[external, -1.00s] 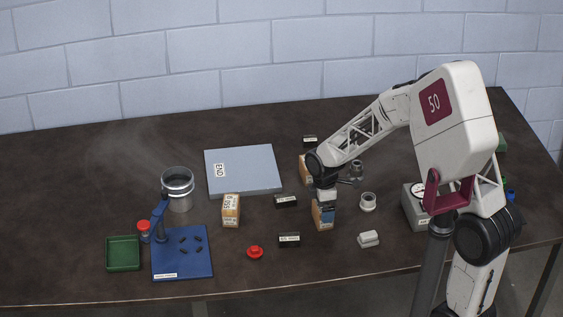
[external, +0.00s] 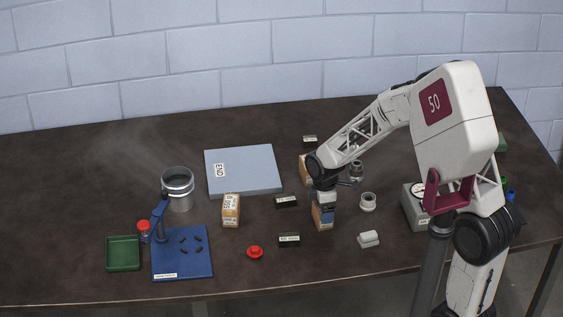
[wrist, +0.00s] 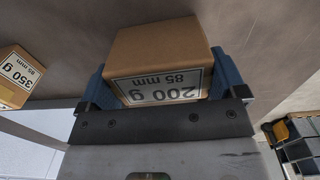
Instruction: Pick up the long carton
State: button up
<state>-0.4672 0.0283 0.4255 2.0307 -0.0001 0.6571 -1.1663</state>
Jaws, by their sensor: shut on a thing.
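My gripper (external: 323,208) points down at the middle right of the table, with blue fingers on both sides of a brown carton (external: 324,222). In the wrist view this carton (wrist: 160,48) sits between the fingers and its white label reads 200 g, 85 mm. I cannot tell whether its base touches the table. A second carton (external: 231,210) stands upright to the left; a carton labelled 350 g, 85 mm (wrist: 14,76) shows at the left of the wrist view. A third carton (external: 304,168) is partly hidden behind my wrist. Which carton is longest is unclear.
A grey plate (external: 243,170) marked END lies behind. Small black labelled blocks (external: 289,240) and a red knob-like part (external: 255,252) lie nearby. A white ring part (external: 368,202) and a pale block (external: 368,239) are to the right. A blue fixture (external: 183,262) and green tray (external: 123,254) stand left.

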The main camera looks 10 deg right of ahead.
jog(key=shift+r, duration=0.1)
jog(key=shift+r, duration=4.9)
jog(key=shift+w, duration=0.1)
jog(key=w+a+f, duration=0.1)
jog(key=w+a, duration=0.4)
jog(key=w, duration=0.3)
jog(key=w+a+f, duration=0.1)
jog(key=w+a, duration=0.4)
jog(key=w, duration=0.3)
jog(key=shift+w+m, duration=0.3)
jog(key=shift+m, duration=0.1)
jog(key=shift+f, duration=0.1)
jog(key=shift+w+a, duration=0.1)
jog(key=w+a, duration=0.2)
jog(key=w, duration=0.2)
jog(key=w+a+f, duration=0.1)
jog(key=w+a, duration=0.1)
jog(key=w, duration=0.3)
jog(key=w+a, duration=0.3)
jog(key=w, duration=0.2)
jog(key=shift+a+f, duration=0.1)
jog(key=shift+f, duration=0.15)
